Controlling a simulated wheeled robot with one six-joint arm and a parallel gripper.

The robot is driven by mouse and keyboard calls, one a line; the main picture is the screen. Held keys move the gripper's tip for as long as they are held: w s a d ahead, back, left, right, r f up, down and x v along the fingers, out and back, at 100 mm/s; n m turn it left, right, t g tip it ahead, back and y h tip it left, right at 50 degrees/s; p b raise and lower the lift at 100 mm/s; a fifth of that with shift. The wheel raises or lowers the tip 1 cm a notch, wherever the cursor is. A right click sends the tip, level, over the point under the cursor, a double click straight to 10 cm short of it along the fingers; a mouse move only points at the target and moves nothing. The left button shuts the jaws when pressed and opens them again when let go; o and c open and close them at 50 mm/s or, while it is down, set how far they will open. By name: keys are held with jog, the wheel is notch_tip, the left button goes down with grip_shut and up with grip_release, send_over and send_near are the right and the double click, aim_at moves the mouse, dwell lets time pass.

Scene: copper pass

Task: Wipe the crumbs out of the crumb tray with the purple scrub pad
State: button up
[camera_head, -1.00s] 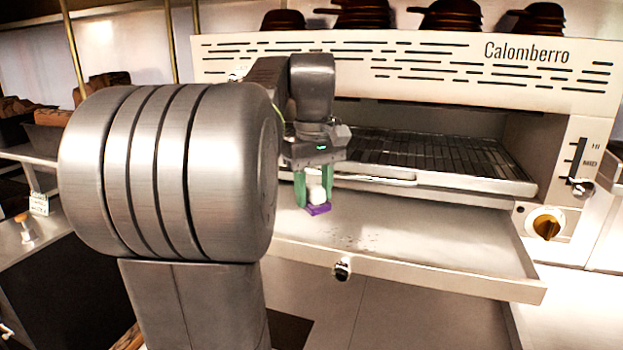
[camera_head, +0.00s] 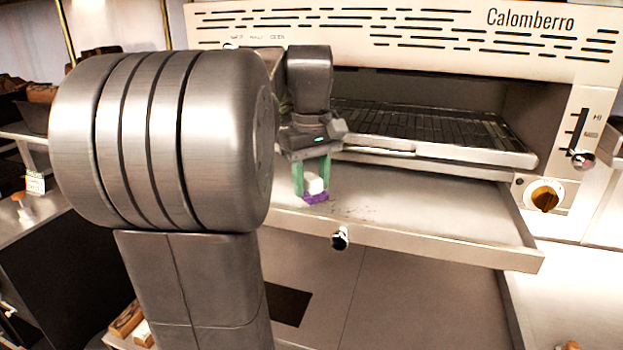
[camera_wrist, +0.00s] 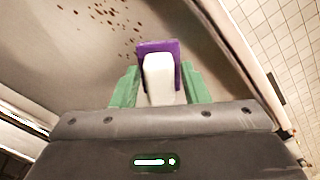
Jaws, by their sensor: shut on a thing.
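My gripper (camera_head: 313,178) has green fingers and is shut on the white handle of the purple scrub pad (camera_head: 315,198). The pad also shows in the wrist view (camera_wrist: 158,47), with its white handle between the fingers. The pad is at the left part of the pulled-out crumb tray (camera_head: 440,225); it looks down on or very close to the tray floor, and I cannot tell which. Brown crumbs (camera_wrist: 125,22) lie scattered on the tray just beyond the pad and to its left in the wrist view. In the head view they are faint specks (camera_head: 352,210) right of the pad.
The toaster oven's wire rack (camera_head: 430,125) sits above the tray and overhangs its back. The tray has a raised front wall with a round dark knob (camera_head: 340,239). An orange dial (camera_head: 544,197) is at the right. The tray's right part is bare.

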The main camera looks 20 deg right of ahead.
jog(key=shift+f+b, duration=0.55)
jog(key=shift+f, duration=0.45)
jog(key=shift+d, duration=0.1)
